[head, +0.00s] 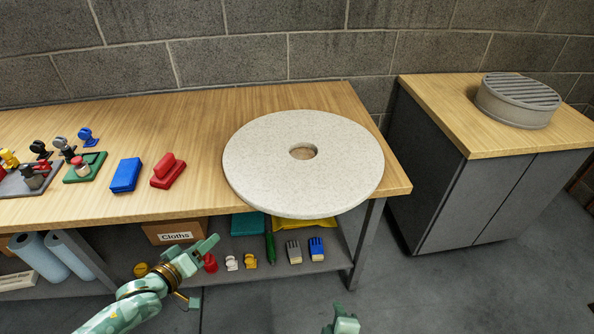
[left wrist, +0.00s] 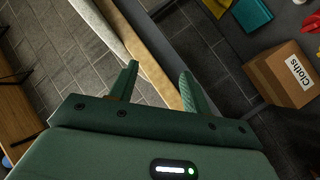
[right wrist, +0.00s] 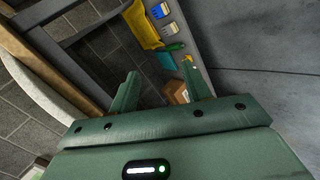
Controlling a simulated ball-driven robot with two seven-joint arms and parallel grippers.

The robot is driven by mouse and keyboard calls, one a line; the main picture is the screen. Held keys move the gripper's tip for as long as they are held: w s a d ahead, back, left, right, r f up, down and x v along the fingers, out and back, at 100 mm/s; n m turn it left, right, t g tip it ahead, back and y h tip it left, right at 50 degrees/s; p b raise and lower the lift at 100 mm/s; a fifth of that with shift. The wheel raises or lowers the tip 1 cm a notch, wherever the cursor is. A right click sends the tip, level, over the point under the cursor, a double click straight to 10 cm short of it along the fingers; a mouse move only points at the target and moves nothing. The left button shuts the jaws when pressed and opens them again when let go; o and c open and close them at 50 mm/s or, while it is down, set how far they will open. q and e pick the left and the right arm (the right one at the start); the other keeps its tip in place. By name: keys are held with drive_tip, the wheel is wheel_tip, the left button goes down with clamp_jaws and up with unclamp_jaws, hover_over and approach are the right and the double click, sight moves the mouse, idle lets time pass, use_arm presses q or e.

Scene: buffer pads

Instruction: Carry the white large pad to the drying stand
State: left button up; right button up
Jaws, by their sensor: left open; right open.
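The white large pad (head: 250,165) is a wide speckled disc with a central hole. It lies flat on the wooden bench and overhangs its front edge. Its pale rim also shows in the left wrist view (left wrist: 92,22) and the right wrist view (right wrist: 45,95). The drying stand (head: 520,105) is a round grey drum with a slatted top on the cabinet at right. My left gripper (head: 207,246) is open and empty, in front of the bench, left of the pad. My right gripper (head: 345,322) is open and empty, in front of the pad, mostly cut off below.
The bench (head: 215,108) holds a blue block (head: 126,175), a red block (head: 168,171) and several small tools at left. Its lower shelf holds a cloths box (head: 175,232) and several brushes. Floor separates the bench from the cabinet (head: 440,110), whose top is clear left of the stand.

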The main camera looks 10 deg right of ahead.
drive_tip(key=w+a+r+n+t+b, duration=0.1)
drive_tip(key=w+a+t+b, duration=0.1)
drive_tip(key=w+b, duration=0.25)
drive_tip(key=t+h+b, duration=0.4)
drive_tip(key=t+b, duration=0.1)
drive_tip(key=b, duration=0.1)
approach(333, 202)
drive_tip(key=s+a+f, duration=0.1)
drive_tip(key=s, duration=0.4)
use_arm(q)
drive_tip(key=s+d+r+n+g+h, duration=0.1)
drive_tip(key=d+r+n+g+h, duration=0.2)
drive_tip(key=d+h, duration=0.3)
drive_tip(key=shift+s+d+r+n+h, duration=0.3)
drive_tip(key=shift+n+h, duration=0.2)
drive_tip(key=shift+h, duration=0.2)
use_arm(e)
drive_tip(key=shift+s+f, duration=0.1)
drive_tip(key=shift+f, duration=0.1)
use_arm(q)
drive_tip(key=shift+w+d, duration=0.1)
drive_tip(key=x, duration=1.6)
drive_tip(key=shift+f, duration=0.2)
use_arm(e)
drive_tip(key=x, duration=1.6)
drive_tip(key=shift+w+r, duration=0.1)
drive_tip(key=shift+w, duration=0.1)
